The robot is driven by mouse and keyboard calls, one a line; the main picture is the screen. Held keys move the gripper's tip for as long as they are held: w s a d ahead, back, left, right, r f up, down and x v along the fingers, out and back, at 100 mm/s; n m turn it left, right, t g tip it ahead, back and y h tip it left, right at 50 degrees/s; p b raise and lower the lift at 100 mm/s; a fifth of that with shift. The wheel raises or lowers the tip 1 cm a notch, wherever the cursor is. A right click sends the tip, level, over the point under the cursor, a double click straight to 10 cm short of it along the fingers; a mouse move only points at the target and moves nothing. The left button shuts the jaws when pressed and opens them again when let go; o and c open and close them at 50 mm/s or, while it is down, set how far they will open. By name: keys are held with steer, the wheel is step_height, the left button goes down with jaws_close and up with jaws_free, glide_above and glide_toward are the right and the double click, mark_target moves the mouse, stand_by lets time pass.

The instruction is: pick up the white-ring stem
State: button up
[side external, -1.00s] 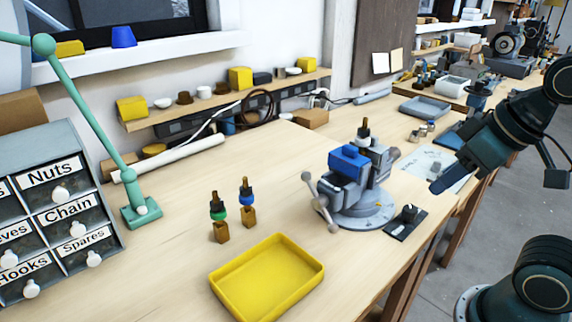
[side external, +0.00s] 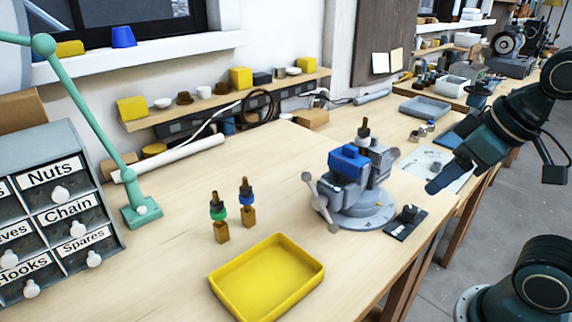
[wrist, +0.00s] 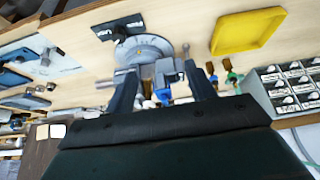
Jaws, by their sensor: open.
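A stem with a dark top (side external: 363,130) stands upright at the grey vise (side external: 372,200) with blue jaws. A green-ring stem (side external: 218,208) and a blue-ring stem (side external: 246,190) stand in brass-coloured blocks left of the vise. My gripper (side external: 434,187) is right of the vise, above the bench edge, apart from every stem. In the wrist view my gripper (wrist: 160,70) is open and empty, with the vise (wrist: 150,48) beyond its fingers.
A yellow tray (side external: 265,278) lies at the front, and a black plate with a knob (side external: 406,220) beside the vise. A pale sheet (side external: 412,160) lies behind my gripper. Labelled drawers (side external: 60,205) and a green lamp arm (side external: 95,125) stand left. The bench between is mostly clear.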

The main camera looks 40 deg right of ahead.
steer(key=w+a+r+n+g+y, duration=0.1)
steer(key=w+a+r+n, duration=0.1)
steer(key=w+r+n, duration=0.3)
steer(key=n+g+y, duration=0.3)
steer(key=n, duration=0.5)
glide_above(368, 129)
steer(key=s+d, duration=0.1)
steer(key=d, duration=0.1)
steer(key=shift+w+d+f, duration=0.1)
steer(key=shift+w+d, duration=0.05)
steer(key=shift+d, duration=0.2)
steer(key=shift+a+f, duration=0.1)
steer(key=shift+f, duration=0.05)
steer(key=shift+w+a+f, duration=0.1)
steer(key=shift+a+f, duration=0.15)
steer(key=shift+f, duration=0.35)
steer(key=shift+f, duration=0.15)
steer(key=shift+x, duration=2.75)
